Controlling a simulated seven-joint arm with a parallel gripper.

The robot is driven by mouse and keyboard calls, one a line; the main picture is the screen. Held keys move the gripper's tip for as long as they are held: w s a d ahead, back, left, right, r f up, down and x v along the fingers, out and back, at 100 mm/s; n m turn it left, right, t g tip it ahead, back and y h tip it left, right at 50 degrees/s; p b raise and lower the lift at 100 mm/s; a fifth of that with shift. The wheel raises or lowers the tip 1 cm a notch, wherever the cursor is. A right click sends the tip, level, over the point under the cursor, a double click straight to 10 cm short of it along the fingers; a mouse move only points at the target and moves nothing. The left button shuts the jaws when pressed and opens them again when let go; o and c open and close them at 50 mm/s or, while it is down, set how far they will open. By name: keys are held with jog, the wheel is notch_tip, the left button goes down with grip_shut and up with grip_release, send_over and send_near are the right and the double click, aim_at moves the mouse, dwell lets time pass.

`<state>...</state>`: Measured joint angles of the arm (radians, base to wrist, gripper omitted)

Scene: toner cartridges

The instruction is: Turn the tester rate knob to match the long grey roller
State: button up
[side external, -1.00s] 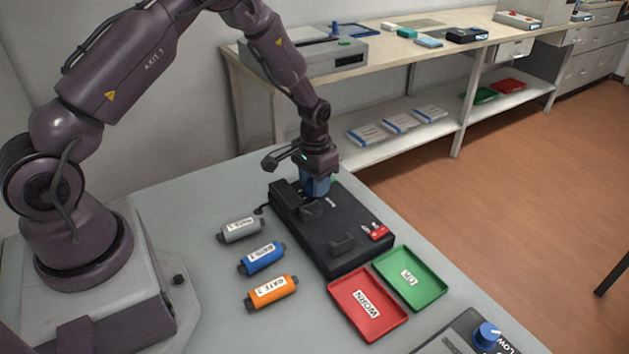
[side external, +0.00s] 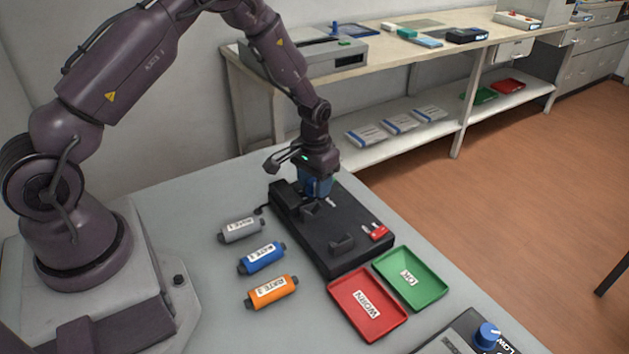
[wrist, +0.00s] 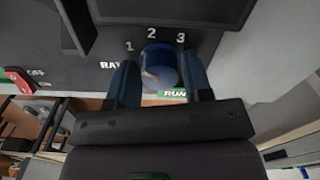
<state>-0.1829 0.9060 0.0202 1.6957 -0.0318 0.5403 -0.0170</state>
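The blue rate knob (wrist: 160,66) shows in the wrist view on the dark tester (side external: 340,225), below the printed marks 1, 2 and 3. My gripper (wrist: 160,80) points down at the tester's far end, its two blue fingers on either side of the knob, with no clear gap. The pointer is hard to read in the wrist view; the gripper hides the knob in the side view. The grey roller (side external: 241,230) lies left of the tester, above the blue roller (side external: 261,258) and orange roller (side external: 271,291). Their white labels begin with RATE; the grey one's digit looks like 1.
A red tray (side external: 368,327) marked WORN and a green tray (side external: 432,286) marked OK lie in front of the tester. Another blue knob (side external: 487,336) stands on a dark box at the lower right. A red switch (side external: 379,233) is on the tester's near right corner.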

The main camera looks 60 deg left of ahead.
aim_at(313, 182)
notch_tip(313, 182, up, 13)
dwell(0.5)
jog(key=s+d+r+m+t, duration=0.1)
jog(key=s+d+r, duration=0.3)
jog(key=s+r, duration=0.4)
jog(key=s+d+r+m+t, duration=0.1)
jog(key=s+d+r+t, duration=0.3)
jog(key=s+r, duration=0.5)
jog(key=s, duration=0.5)
jog(key=shift+s+d+r+m, duration=0.15)
jog(key=shift+s+r+m, duration=0.1)
jog(key=shift+m, duration=0.15)
jog(key=o, duration=0.4)
jog(key=shift+d+r+t, duration=0.1)
jog(key=shift+r+t, duration=0.2)
jog(key=shift+r, duration=0.05)
